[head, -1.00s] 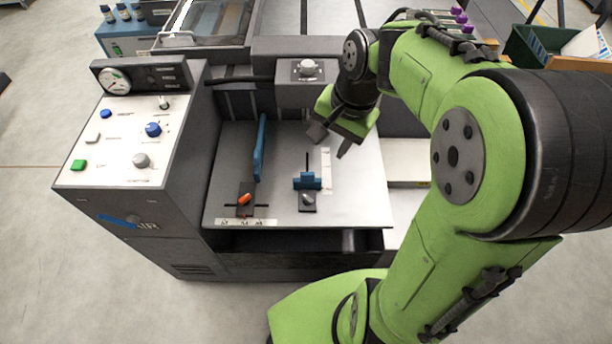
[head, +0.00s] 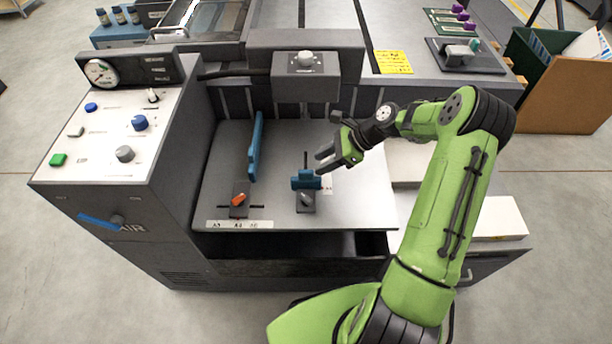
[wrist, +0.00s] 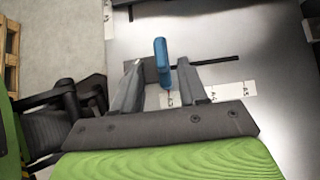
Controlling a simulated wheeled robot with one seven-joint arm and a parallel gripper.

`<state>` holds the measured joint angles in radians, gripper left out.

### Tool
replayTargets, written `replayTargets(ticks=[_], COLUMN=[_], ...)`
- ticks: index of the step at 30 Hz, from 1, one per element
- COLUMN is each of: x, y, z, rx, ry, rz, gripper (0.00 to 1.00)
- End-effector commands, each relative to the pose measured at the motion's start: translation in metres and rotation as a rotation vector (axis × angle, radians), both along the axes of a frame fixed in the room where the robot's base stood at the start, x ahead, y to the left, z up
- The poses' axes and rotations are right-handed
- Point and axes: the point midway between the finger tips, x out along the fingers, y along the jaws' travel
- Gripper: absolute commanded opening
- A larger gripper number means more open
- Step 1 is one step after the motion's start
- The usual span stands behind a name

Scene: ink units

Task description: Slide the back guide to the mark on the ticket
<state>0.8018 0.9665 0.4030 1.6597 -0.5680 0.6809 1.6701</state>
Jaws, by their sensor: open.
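The back guide (head: 306,180) is a small blue block on the grey table, at the near end of a dark slot running away from me. Its grey lock lever (head: 307,200) sits on a dark block in front of it. A white scale strip (wrist: 240,92) runs beside the slot, lettered A3, A4, A5. My gripper (head: 326,162) is open just right of and above the guide. In the wrist view the blue guide (wrist: 162,62) appears between the spread fingers; I cannot tell whether they touch it. The yellow ticket (head: 394,62) lies on the machine top, its writing too small to read.
A taller blue side guide (head: 255,147) stands left, with an orange lever (head: 239,200) in front. A control panel (head: 115,125) is further left. A grey overhead housing (head: 306,64) hangs behind the table. The table's right part (head: 365,200) is clear.

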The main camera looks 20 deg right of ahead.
Motion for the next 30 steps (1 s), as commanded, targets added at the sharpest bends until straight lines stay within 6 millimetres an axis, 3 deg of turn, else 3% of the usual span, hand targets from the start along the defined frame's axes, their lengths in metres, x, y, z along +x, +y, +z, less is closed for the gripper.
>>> replayTargets(ticks=[3,9,19,27,30], x=[0.006,0.012,0.014,0.014,0.014], y=[0.021,0.043,0.047,0.047,0.047], z=[-0.026,-0.047,-0.049,-0.049,-0.049], rx=[0.000,-0.001,-0.002,-0.002,-0.002], ry=[0.002,0.001,0.001,0.000,0.000], rz=[0.004,0.002,0.000,0.001,0.001], gripper=[0.43,0.43,0.43,0.01,0.00])
